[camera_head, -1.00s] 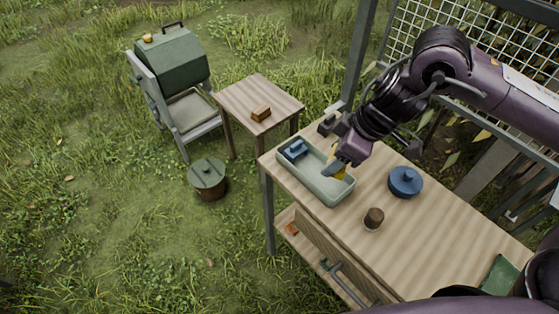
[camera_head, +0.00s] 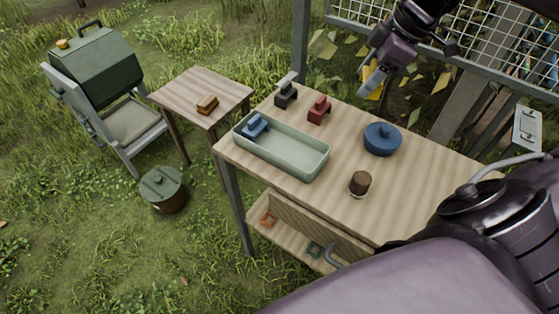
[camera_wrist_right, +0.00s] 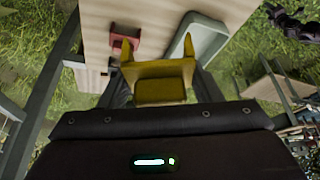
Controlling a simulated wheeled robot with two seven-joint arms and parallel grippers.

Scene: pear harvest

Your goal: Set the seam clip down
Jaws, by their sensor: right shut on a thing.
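The seam clip, which I take to be the yellow piece with two upright prongs, shows in the right wrist view (camera_wrist_right: 160,88) and partly in the head view (camera_head: 376,92). My right gripper (camera_head: 370,78) is shut on it, raised beyond the far edge of the wooden workbench (camera_head: 420,185) in the head picture. The jaws' contact is mostly hidden in the wrist view. A similar red piece (camera_head: 319,110) and a black one (camera_head: 286,95) stand on the bench. A blue one (camera_head: 256,126) lies in the pale green tray (camera_head: 300,165). My left gripper is not in view.
A small side table (camera_head: 200,88) bears an orange-brown block (camera_head: 207,104). Bare bench top lies between tray and pot. A metal post and mesh fence stand behind.

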